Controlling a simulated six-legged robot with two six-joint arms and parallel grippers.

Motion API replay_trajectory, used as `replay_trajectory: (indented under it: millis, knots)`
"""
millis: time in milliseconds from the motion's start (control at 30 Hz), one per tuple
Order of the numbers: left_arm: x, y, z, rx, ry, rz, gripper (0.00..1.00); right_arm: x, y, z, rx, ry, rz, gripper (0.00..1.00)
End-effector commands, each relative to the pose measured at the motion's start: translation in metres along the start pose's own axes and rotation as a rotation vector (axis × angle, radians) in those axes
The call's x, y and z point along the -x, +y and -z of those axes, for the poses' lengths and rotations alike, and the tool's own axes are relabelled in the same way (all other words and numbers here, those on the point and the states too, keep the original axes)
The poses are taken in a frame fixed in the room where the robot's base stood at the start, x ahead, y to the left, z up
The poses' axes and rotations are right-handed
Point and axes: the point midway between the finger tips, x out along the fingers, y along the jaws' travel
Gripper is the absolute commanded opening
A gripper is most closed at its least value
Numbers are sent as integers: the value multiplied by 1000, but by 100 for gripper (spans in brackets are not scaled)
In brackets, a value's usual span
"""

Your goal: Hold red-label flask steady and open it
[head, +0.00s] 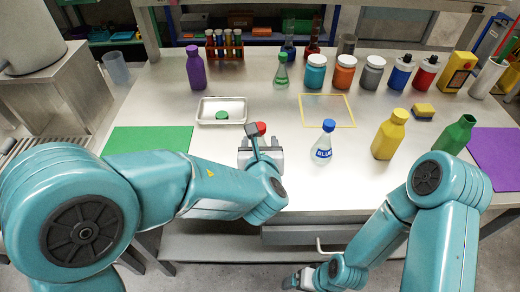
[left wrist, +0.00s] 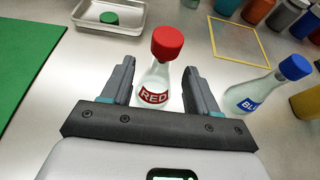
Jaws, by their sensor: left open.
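The red-label flask (left wrist: 157,83) stands upright on the table with its red cap (left wrist: 167,42) on. In the head view its red cap (head: 261,128) shows just beyond my left gripper, which hides most of the flask. My left gripper (left wrist: 160,80) is open, with one finger on each side of the flask, and gaps show between the fingers and the glass. It also shows in the head view (head: 260,150). My right gripper (head: 300,280) hangs low in front of the table, away from the flask; its jaws are too unclear to judge.
A blue-label flask (head: 322,148) stands to the right of the red one. A metal tray (head: 203,119) with a green cap (head: 221,116) lies behind to the left. A yellow-framed square (head: 353,112), a yellow bottle (head: 390,135) and a green mat (head: 150,139) are also on the table.

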Motion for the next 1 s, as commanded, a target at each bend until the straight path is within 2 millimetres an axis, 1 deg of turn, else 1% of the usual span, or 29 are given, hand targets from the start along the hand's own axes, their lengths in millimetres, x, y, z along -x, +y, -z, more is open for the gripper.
replay_trajectory:
  millis: [133, 300, 400, 500, 667, 767, 800, 833, 867, 1000]
  knots:
    - [-14, 0, 0, 0, 2, -2, 60, 2, -1, 0, 0, 0, 0, 90]
    - [-44, 0, 0, 2, 2, -4, 60, 5, -2, 0, 0, 0, 0, 90]
    - [-55, -1, 0, 1, 2, -2, 60, 6, -2, 0, 0, 0, 0, 90]
    - [-59, -1, 0, 0, 1, -1, 60, 6, -2, 0, 0, 0, 0, 90]
    - [-58, -1, 0, 0, 1, -1, 60, 6, -2, 0, 0, 0, 0, 90]
    - [-58, -1, 0, 0, 1, -1, 30, 6, -2, 0, 0, 0, 0, 90]
    - [-58, -1, 0, 0, 1, -1, 17, 6, -2, 0, 0, 0, 0, 90]
    - [-58, -1, 0, 1, 1, -1, 7, 6, -2, 0, 0, 0, 0, 90]
    - [-58, -1, 0, 0, 1, -1, 4, 6, -2, 0, 0, 0, 0, 90]
    - [-58, -1, 0, 1, 1, -1, 4, 6, -2, 0, 0, 0, 0, 90]
